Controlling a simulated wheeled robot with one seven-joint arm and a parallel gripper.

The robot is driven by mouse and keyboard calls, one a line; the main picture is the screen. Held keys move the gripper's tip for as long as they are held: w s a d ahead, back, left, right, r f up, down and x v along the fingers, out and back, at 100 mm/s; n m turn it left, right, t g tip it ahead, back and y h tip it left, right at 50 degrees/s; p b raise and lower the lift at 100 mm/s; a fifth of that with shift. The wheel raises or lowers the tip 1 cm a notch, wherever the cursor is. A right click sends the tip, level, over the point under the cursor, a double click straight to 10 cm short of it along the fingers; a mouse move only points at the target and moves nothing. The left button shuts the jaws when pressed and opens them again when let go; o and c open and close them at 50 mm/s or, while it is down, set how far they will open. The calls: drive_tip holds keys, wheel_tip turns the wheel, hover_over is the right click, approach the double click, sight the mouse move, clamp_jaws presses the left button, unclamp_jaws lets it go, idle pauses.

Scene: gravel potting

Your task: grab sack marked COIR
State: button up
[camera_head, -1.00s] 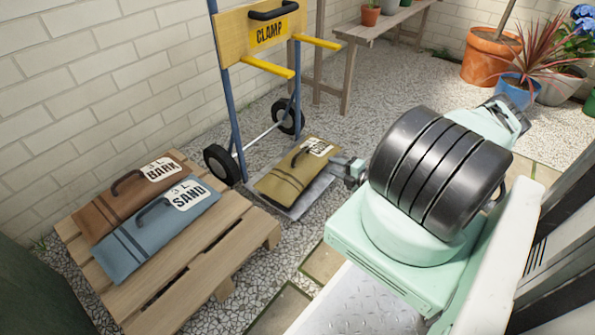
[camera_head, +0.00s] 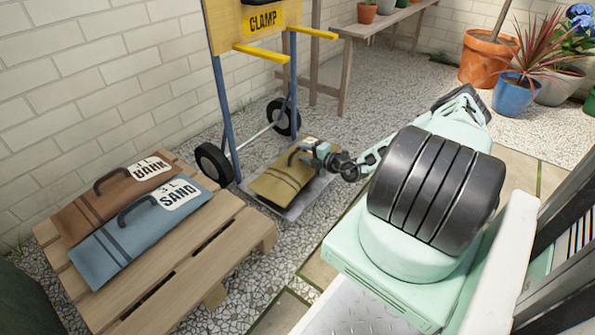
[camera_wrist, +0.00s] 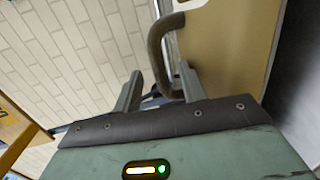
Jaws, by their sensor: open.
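The olive-tan COIR sack (camera_head: 277,183) lies on the hand truck's toe plate; my gripper covers its label in the head view. Its dark arched handle (camera_head: 293,155) stands at the sack's upper side. My gripper (camera_head: 304,150) is open at the handle. In the wrist view the handle (camera_wrist: 155,45) curves down between my two gripper fingers (camera_wrist: 160,85), closer to the right one. The sack's tan face (camera_wrist: 232,48) fills the upper right there. I cannot tell whether a finger touches the handle.
The hand truck (camera_head: 221,110) with its yellow CLAMP board stands behind the sack. A brown BARK sack (camera_head: 80,214) and a blue SAND sack (camera_head: 110,250) lie on a wooden pallet (camera_head: 240,235) at left. A bench (camera_head: 345,32) and potted plants stand at the back.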

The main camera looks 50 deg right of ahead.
drive_tip(key=shift+w+f, duration=0.1)
drive_tip(key=shift+w, duration=0.45)
clamp_jaws()
idle(1.0)
